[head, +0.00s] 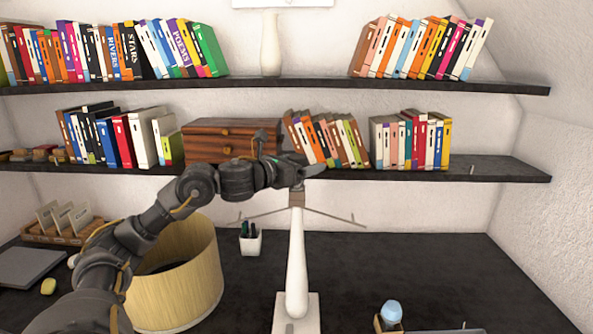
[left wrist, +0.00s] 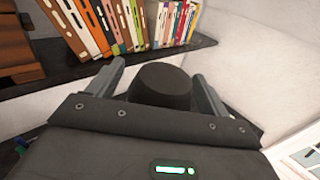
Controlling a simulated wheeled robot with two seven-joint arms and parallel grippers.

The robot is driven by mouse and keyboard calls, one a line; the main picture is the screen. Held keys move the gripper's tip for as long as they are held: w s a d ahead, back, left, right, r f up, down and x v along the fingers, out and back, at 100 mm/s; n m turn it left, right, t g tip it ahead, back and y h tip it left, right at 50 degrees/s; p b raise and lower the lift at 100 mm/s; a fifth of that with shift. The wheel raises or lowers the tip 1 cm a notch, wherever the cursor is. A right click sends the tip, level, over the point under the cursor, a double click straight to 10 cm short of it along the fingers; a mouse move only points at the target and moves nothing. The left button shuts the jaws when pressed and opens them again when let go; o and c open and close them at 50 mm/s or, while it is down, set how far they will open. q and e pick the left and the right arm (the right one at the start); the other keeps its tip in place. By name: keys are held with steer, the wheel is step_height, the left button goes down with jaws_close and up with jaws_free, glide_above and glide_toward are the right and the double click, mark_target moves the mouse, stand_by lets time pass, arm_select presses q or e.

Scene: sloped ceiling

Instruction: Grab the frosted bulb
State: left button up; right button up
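A pale bluish, rounded bulb (head: 391,312) stands low at the front right of the desk, partly cut off below by the frame's lower area. My left gripper (head: 306,172) is well above and to the left of it, just over the top of a white lamp stem (head: 297,260). In the left wrist view its two fingers (left wrist: 160,82) are spread apart with a dark round shape (left wrist: 165,85) between them; I cannot tell whether this is a thing or part of the gripper. No bulb is recognizable in that view. My right gripper is not in view.
A thin wire frame (head: 345,218) spreads from the lamp's top. A drum shade (head: 180,280) stands to the left, with a pen cup (head: 250,240) between them. Bookshelves (head: 420,174) overhang behind. The desk (head: 425,265) right of the lamp is mostly clear.

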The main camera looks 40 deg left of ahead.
arm_select(q)
steer(key=c, duration=1)
steer(key=shift+r, duration=0.1)
steer(key=shift+r, duration=0.65)
steer(key=s+r, duration=0.1)
steer(key=r, duration=0.1)
steer(key=s+r+b, duration=0.1)
steer(key=s+r, duration=0.1)
steer(key=r, duration=0.1)
steer(key=s+a+r, duration=0.1)
steer(key=r, duration=0.1)
steer(key=shift+s+a+r, duration=0.1)
steer(key=shift+s+r, duration=0.15)
steer(key=s+r+b, duration=0.1)
steer(key=s, duration=0.2)
steer(key=s+a+r+b, duration=0.1)
steer(key=s, duration=0.2)
steer(key=s+a+r+b, duration=0.1)
steer(key=s+r, duration=0.1)
steer(key=s, duration=0.1)
steer(key=shift+s+a, duration=0.1)
